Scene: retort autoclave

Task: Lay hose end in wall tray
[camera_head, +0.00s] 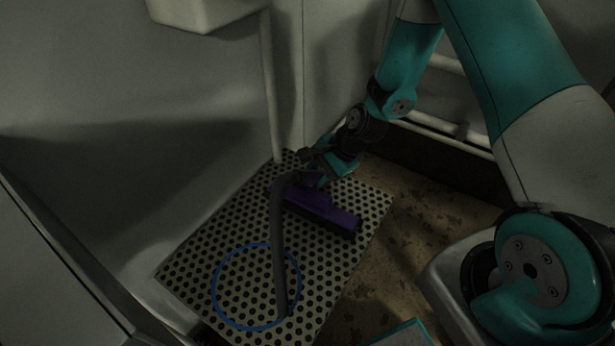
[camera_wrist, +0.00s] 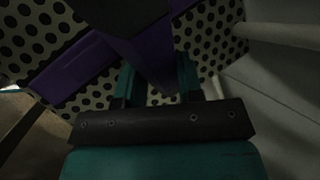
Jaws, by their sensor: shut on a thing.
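The hose end is a purple, wide, flat nozzle head (camera_head: 318,208) with a dark edge. A grey hose (camera_head: 277,235) bends from its neck and runs down to the front of a perforated pale plate (camera_head: 190,262). My gripper (camera_head: 318,178) is shut on the purple neck, which also shows between the green fingers in the wrist view (camera_wrist: 150,58). The nozzle head is over the perforated plate; I cannot tell whether it touches it. A pale box-like basin (camera_head: 205,14) on the wall at the upper left may be the wall tray; its inside is hidden.
A thin blue ring (camera_head: 216,283) lies around the hose's lower part on the plate. A pale vertical pipe (camera_head: 269,90) stands behind the plate. White rails (camera_head: 440,127) run low along the back wall. Stained brown floor (camera_head: 400,235) lies open to the right.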

